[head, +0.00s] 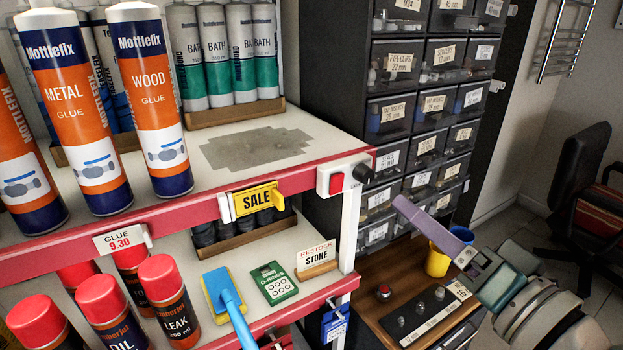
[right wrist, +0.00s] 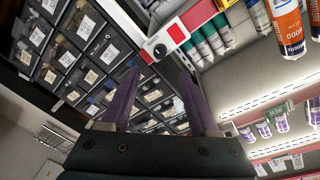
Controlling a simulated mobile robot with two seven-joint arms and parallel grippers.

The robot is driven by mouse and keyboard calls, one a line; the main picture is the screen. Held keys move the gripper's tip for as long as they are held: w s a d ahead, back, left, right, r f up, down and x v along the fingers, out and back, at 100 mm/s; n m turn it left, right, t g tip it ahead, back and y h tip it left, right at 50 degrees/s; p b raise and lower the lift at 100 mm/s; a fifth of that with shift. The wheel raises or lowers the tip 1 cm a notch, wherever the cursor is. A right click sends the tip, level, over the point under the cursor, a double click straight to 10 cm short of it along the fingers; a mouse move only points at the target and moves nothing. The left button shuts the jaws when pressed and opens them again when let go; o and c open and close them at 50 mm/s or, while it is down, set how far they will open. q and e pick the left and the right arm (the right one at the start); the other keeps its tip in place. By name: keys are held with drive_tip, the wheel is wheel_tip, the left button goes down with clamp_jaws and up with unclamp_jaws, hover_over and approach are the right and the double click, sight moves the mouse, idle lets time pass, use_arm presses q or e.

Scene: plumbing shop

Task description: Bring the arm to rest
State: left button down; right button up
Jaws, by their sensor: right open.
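My right gripper (head: 430,218) is at the right of the head view, in front of the wall of small drawers and above the wooden counter. Its purple fingers are spread apart and nothing is between them. In the right wrist view the gripper (right wrist: 158,73) also shows open and empty, with the drawers and the shelf's red button box beyond its fingers. My left gripper is in neither view.
The red-edged shelf (head: 230,186) at left carries glue bottles (head: 156,100). The drawer cabinet (head: 400,108) stands behind. A yellow cup (head: 437,262) is on the wooden counter (head: 368,292) near my right gripper. A chair (head: 590,205) stands far right, with some clear floor before it.

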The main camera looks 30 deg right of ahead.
idle(0.4)
drive_tip(key=s+a+f+n+g+y, duration=0.3)
drive_tip(key=s+a+f+n+g, duration=0.15)
drive_tip(key=a+n+g, duration=0.35)
drive_tip(key=s+n+g+h, duration=0.2)
drive_tip(key=s+n+g, duration=0.3)
drive_tip(key=s, duration=0.7)
wheel_tip(320, 180, up, 38)
drive_tip(key=m+g+p, duration=0.1)
drive_tip(key=p, duration=3.6)
drive_tip(key=shift+a+p, duration=0.35)
drive_tip(key=shift+a, duration=0.1)
